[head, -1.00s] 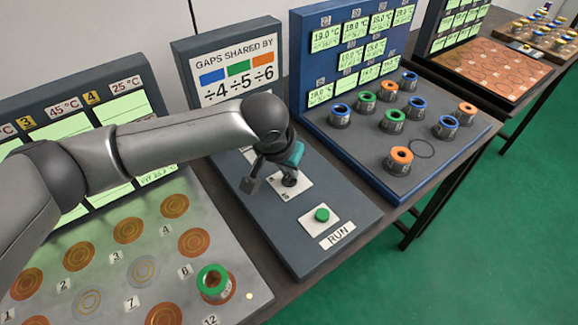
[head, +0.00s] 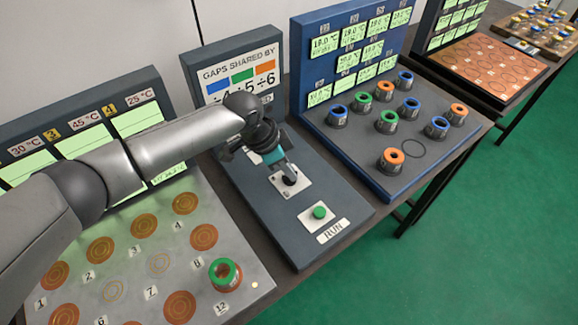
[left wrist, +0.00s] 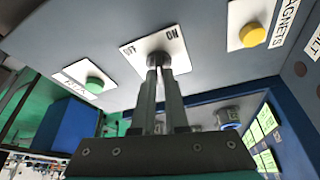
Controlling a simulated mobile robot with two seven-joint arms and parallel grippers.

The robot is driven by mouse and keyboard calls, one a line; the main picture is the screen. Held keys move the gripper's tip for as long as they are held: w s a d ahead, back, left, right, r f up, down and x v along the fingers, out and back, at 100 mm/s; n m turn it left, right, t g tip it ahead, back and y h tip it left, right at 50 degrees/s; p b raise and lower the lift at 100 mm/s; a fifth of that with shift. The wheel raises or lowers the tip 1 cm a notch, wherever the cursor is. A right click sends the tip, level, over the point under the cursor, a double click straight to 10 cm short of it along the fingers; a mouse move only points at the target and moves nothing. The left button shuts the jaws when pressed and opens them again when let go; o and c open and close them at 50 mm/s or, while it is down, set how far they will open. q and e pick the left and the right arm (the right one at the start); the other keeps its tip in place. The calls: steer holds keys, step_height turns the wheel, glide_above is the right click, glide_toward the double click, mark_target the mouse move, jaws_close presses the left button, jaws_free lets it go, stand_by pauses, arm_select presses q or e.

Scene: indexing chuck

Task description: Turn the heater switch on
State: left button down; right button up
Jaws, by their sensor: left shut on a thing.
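The switch (head: 290,180) is a short dark knob on a white plate (head: 304,188) in the middle of the dark grey control panel. In the left wrist view, the switch (left wrist: 158,59) stands on its plate, which has ON at one end and a label I cannot read well at the other. My left gripper (head: 286,172) comes down over the plate from the upper left. Its fingers are shut on the switch in the left wrist view (left wrist: 160,78) and partly hide it. I cannot tell which way the switch is set. My right gripper is not in view.
The green RUN button (head: 319,212) sits just in front of the switch plate. A yellow button (left wrist: 252,35) is on its other side. A metal plate with rings and a green-topped cup (head: 225,272) lies left. A blue board (head: 345,150) with several cups stands right.

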arm_select(q)
steer(key=shift+m+g+b, duration=0.35)
steer(key=shift+m+g, duration=0.15)
steer(key=shift+m, duration=0.7)
steer(key=c, duration=0.9)
jaws_free()
steer(key=shift+c, duration=0.2)
steer(key=p+v, duration=0.1)
steer(key=v, duration=1.4)
